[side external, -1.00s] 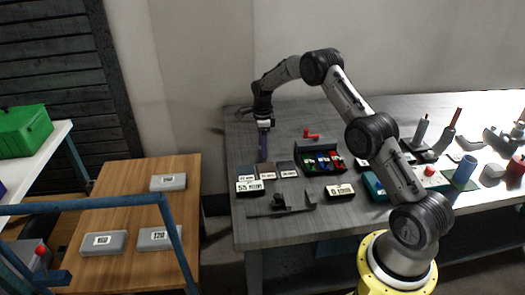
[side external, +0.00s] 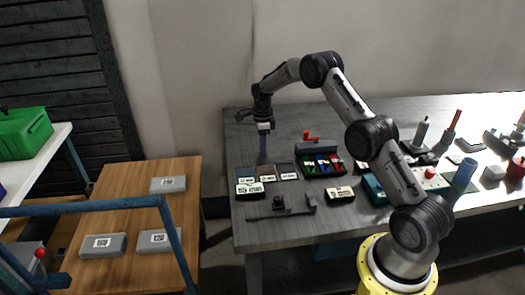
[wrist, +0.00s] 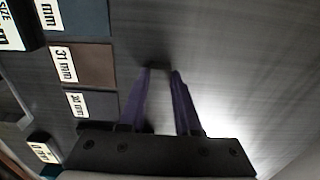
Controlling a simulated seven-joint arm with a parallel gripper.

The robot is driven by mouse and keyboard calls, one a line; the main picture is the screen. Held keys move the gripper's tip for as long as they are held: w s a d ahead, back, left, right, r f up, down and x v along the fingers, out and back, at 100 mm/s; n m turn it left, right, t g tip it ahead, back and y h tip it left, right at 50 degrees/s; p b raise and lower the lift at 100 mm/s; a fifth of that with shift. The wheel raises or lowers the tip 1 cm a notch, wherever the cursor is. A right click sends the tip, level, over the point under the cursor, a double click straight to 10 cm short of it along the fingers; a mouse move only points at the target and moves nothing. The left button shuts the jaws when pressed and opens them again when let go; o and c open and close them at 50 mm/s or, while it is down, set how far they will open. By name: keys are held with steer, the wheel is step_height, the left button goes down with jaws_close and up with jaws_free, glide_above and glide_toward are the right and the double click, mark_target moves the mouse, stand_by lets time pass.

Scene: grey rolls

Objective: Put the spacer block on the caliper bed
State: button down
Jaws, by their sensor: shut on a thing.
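My gripper (side external: 263,158) points down over the left part of the grey bench, behind the row of labelled squares. In the wrist view its two purple fingers (wrist: 158,72) close in on a small dark block (wrist: 158,69), seen only as an edge between the tips; I take it to be the spacer block. The block cannot be made out in the side view. The dark caliper bed (side external: 285,212) lies near the bench's front edge, with upright parts on it, in front of and apart from my gripper.
Three labelled flat squares, one brown (wrist: 85,64), lie between my gripper and the caliper bed. A size sign (side external: 250,188) and another label block (side external: 340,193) flank the bed. A tray of coloured pieces (side external: 322,165) and a red handle (side external: 311,137) are to the right.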

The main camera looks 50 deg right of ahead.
steer(key=shift+r, duration=0.45)
step_height(320, 180, up, 2)
steer(key=shift+r, duration=0.1)
steer(key=s+a+r, duration=0.5)
steer(key=s+r, duration=0.5)
steer(key=s, duration=0.3)
steer(key=s+a, duration=0.6)
steer(key=s, duration=0.6)
steer(key=s+a, duration=0.6)
steer(key=s, duration=0.6)
glide_above(298, 205)
steer(key=f, duration=0.8)
steer(key=shift+s+f, duration=0.2)
steer(key=shift+s, duration=0.1)
steer(key=shift+w+f, duration=0.15)
steer(key=shift+f, duration=0.05)
steer(key=shift+w+f, duration=0.15)
steer(key=shift+f, duration=1.5)
